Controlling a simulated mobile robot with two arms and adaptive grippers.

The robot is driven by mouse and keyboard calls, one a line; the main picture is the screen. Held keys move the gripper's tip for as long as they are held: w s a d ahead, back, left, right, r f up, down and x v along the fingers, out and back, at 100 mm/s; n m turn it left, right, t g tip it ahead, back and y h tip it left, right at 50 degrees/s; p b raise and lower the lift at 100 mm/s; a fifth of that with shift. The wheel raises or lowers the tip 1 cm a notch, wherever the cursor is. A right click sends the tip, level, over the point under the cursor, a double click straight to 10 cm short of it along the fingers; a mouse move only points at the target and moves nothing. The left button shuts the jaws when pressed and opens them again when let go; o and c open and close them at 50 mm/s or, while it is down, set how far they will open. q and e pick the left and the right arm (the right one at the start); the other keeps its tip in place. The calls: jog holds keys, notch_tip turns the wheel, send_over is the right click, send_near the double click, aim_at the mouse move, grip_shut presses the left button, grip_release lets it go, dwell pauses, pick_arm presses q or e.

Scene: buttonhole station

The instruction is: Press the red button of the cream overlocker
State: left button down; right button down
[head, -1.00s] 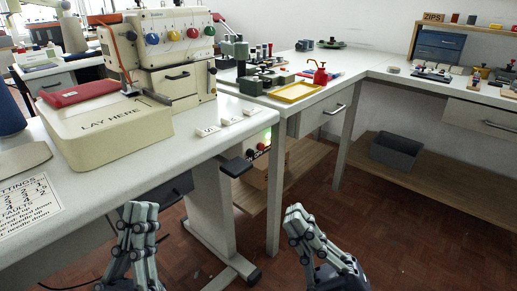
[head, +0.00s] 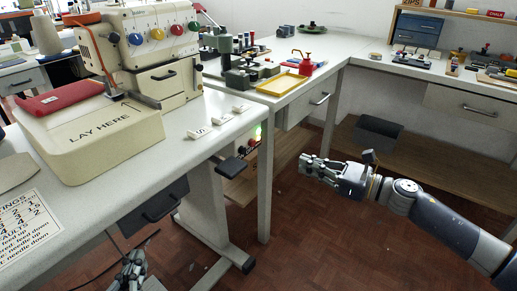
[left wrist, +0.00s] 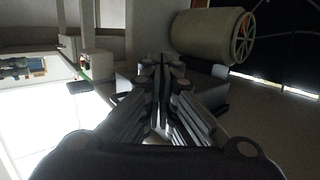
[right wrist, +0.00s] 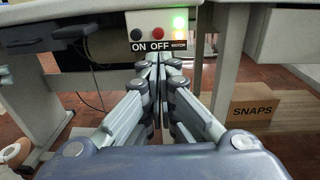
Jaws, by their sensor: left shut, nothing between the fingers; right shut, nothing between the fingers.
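The cream overlocker (head: 150,45) stands on the white table, with several coloured dials on its front. Below the table edge is a switch box (head: 252,142) with a lit green lamp. In the right wrist view the switch box (right wrist: 143,20) shows a black button (right wrist: 136,34) over "ON" and the red button (right wrist: 158,33) over "OFF". My right gripper (head: 305,168) is shut, right of the box in the head view. In its wrist view its fingertips (right wrist: 159,62) appear just below the red button, apparently short of it. My left gripper (head: 135,262) is shut and empty, low beside the table.
A dark lever or pad (head: 232,166) juts out under the table edge near the box. Table legs (head: 264,190) stand close by. A "SNAPS" carton (right wrist: 253,105) sits on the lower shelf. The floor (head: 320,235) in front is clear.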

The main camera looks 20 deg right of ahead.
jog(key=shift+a, duration=0.1)
send_near(252, 143)
jog(key=w+a+f, duration=0.2)
jog(key=w+a, duration=0.1)
jog(key=w, duration=0.2)
jog(key=shift+w+a+f, duration=0.1)
jog(key=shift+w+a, duration=0.2)
jog(key=shift+a, duration=0.25)
dwell(0.3)
